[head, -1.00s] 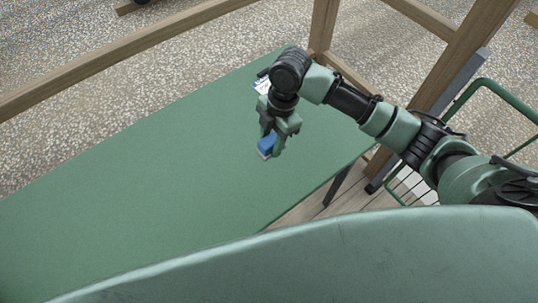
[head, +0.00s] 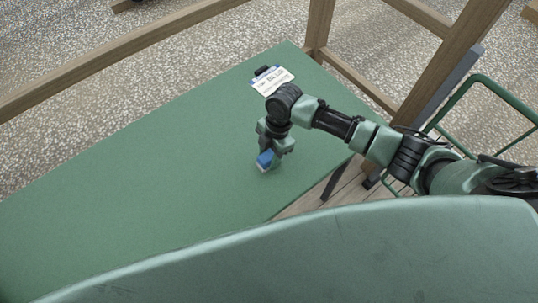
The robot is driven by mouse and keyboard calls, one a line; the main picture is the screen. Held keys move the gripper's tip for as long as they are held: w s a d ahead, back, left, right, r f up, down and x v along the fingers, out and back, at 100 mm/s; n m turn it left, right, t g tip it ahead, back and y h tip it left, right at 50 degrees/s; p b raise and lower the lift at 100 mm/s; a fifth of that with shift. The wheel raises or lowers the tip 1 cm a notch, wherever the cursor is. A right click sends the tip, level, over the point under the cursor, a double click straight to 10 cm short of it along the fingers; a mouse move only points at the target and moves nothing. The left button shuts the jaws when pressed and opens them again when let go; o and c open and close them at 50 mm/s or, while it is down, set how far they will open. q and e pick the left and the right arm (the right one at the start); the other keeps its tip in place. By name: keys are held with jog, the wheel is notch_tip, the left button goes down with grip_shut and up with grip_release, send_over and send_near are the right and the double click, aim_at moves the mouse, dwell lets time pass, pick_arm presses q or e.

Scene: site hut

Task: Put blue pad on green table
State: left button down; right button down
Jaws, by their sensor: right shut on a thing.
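The blue pad (head: 265,159) is a small block with a blue top and a pale lower edge. It is in the jaws of my right gripper (head: 270,155), which is shut on it and points down. The green table (head: 140,190) spreads under them across the middle of the head view. The pad is over the table's right part; I cannot tell whether it touches the surface. My left gripper is not in view.
A clipboard-like card with a black clip (head: 272,80) lies at the table's far end. Wooden posts (head: 318,30) and rails stand behind the table. A green tubular frame (head: 480,100) is at the right. The table's left and middle are bare.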

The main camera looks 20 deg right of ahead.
jog(key=c, duration=0.9)
grip_release()
jog(key=shift+f, duration=0.1)
jog(key=shift+o, duration=0.2)
notch_tip(320, 180, up, 12)
jog(key=d+b, duration=0.1)
jog(key=d, duration=0.1)
jog(key=shift+w+b, duration=0.3)
jog(key=shift+w, duration=0.1)
jog(key=shift+d, duration=0.1)
